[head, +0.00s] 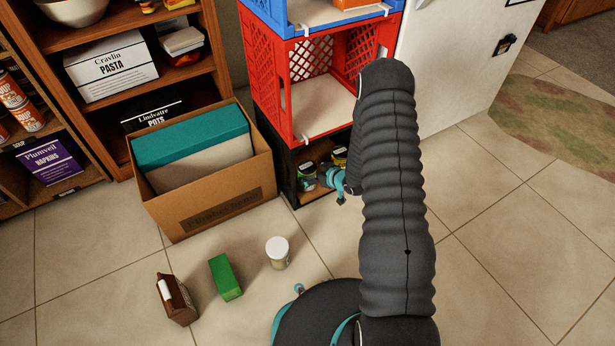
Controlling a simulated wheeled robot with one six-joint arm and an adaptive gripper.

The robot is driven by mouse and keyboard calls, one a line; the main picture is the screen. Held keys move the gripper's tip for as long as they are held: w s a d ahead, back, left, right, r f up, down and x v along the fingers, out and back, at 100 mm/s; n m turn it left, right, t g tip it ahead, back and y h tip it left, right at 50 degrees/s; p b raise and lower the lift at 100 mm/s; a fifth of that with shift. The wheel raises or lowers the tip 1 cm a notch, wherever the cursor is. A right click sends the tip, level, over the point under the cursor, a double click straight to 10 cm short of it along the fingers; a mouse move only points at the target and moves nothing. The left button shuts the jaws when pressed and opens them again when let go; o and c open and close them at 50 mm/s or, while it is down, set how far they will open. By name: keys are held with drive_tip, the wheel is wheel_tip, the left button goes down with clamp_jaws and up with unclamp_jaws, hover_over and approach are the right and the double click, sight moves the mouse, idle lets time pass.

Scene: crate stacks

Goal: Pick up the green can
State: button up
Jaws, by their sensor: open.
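A dark can with a green band (307,178) stands inside the black bottom crate (288,168) of the stack. A second can with a yellow label (339,157) stands behind it to the right. My gripper (326,180) is teal, at the crate's open front, just right of the green-banded can. The gripper is open, with nothing seen between its fingers. My arm hides the right part of the crate, and whether a finger touches the can is too small to tell.
An empty-looking red crate (275,98) and a blue crate (264,12) sit above. A cardboard box (215,203) stands close on the left. A green carton (226,278), a brown carton (177,299) and a white-lidded jar (278,253) stand on the floor. Tiles at right are clear.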

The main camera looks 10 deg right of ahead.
drive_tip(key=x, duration=0.4)
drive_tip(key=shift+a, duration=0.1)
drive_tip(key=shift+c, duration=0.2)
drive_tip(key=c, duration=1.6)
